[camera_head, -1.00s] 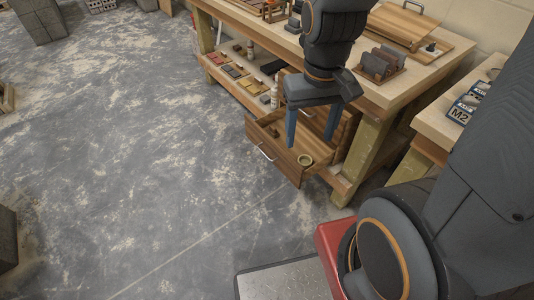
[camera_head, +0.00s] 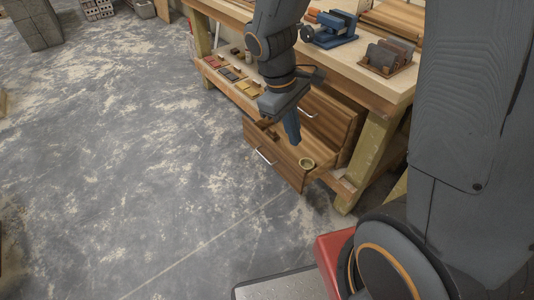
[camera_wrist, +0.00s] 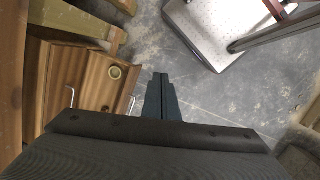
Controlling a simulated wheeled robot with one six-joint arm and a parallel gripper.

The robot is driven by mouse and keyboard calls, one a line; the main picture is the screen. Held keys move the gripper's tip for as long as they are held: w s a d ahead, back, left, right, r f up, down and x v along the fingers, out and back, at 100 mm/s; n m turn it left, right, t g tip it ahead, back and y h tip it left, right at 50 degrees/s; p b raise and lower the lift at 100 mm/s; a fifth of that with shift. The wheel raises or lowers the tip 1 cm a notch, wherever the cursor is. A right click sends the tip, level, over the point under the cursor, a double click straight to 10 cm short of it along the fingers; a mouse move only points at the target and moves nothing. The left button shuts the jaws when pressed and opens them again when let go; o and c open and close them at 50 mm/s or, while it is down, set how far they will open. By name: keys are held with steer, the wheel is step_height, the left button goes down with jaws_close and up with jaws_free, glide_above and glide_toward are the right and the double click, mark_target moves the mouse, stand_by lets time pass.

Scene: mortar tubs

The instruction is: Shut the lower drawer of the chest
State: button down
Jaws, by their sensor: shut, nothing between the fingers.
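The chest (camera_head: 329,117) is wooden and stands under the bench. Its lower drawer (camera_head: 275,160) is pulled out, with a metal bar handle on its front. The drawer front also shows in the wrist view (camera_wrist: 134,91). My gripper (camera_head: 295,142) is shut and empty, pointing down. In the wrist view its fingers (camera_wrist: 160,80) appear just outside the drawer front, with a gap. In the head view they overlap the drawer; their height is unclear.
The bench (camera_head: 372,80) carries a blue vise (camera_head: 335,28) and a rack of dark blocks (camera_head: 390,57). A bench leg (camera_head: 362,155) stands right of the drawer. A low shelf (camera_head: 213,65) holds small items. The floor (camera_head: 140,170) before the drawer is clear.

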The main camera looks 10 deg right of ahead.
steer(key=w+a+f+n+t+h+b, duration=0.2)
steer(key=w+a+f+n+b, duration=0.25)
steer(key=w+f, duration=0.3)
steer(key=w+a+f+n+t+h+b, duration=0.1)
steer(key=w+a+f+n+h+b, duration=0.15)
steer(key=w+f+n+b, duration=0.5)
steer(key=w+a+f+n+t+h+b, duration=0.15)
steer(key=w+a+f+n, duration=0.25)
steer(key=w+f, duration=0.45)
steer(key=b, duration=0.2)
glide_toward(274, 148)
step_height(274, 148, down, 4)
steer(key=d, duration=0.2)
steer(key=shift+w+d+r, duration=0.1)
steer(key=shift+w+d, duration=0.5)
steer(key=shift+w, duration=0.2)
steer(key=shift+w+d, duration=0.1)
steer(key=shift+d, duration=0.1)
